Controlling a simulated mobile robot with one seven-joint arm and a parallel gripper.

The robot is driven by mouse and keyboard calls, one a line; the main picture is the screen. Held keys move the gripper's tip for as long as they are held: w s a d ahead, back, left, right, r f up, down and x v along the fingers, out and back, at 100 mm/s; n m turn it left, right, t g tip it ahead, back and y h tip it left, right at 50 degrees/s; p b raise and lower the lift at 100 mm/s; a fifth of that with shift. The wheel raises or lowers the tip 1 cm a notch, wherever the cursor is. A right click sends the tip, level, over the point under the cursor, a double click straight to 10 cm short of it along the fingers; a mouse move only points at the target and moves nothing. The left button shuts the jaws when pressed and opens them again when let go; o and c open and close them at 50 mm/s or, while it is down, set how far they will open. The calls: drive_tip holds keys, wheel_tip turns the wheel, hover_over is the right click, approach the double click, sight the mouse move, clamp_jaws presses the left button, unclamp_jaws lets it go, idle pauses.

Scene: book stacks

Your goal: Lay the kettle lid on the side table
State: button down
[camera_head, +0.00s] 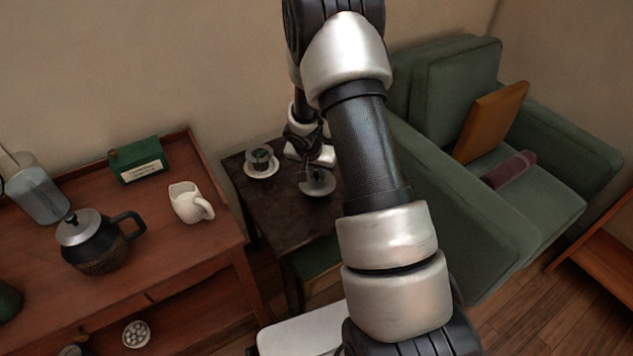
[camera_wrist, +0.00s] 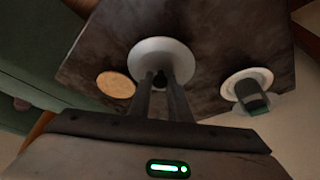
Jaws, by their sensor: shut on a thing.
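My gripper (camera_wrist: 160,80) is shut on the dark knob of a round, pale grey kettle lid (camera_wrist: 162,55). In the head view the lid (camera_head: 318,185) is a silver disc, roughly level, over the dark side table (camera_head: 292,222). I cannot tell whether it touches the tabletop or is just above it. The side table (camera_wrist: 212,50) fills most of the wrist view. The dark kettle (camera_head: 97,250) stands on the wooden sideboard at left, with a silver top and a small dark spot at its middle. My arm hides part of the side table.
A dark cup (camera_head: 262,157) on a white saucer (camera_head: 261,171) stands on the side table left of the lid. A round tan coaster (camera_wrist: 116,84) lies on its other side. A green armchair (camera_head: 455,215) is to the right. The sideboard (camera_head: 165,250) holds a white jug (camera_head: 188,202).

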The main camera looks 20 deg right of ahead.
sight(316, 179)
drive_tip(key=shift+f+b, duration=0.4)
drive_tip(key=shift+f, duration=1.1)
drive_tip(key=shift+f, duration=0.25)
drive_tip(key=c, duration=1.6)
unclamp_jaws()
drive_tip(key=shift+r, duration=0.1)
drive_tip(key=shift+c, duration=0.2)
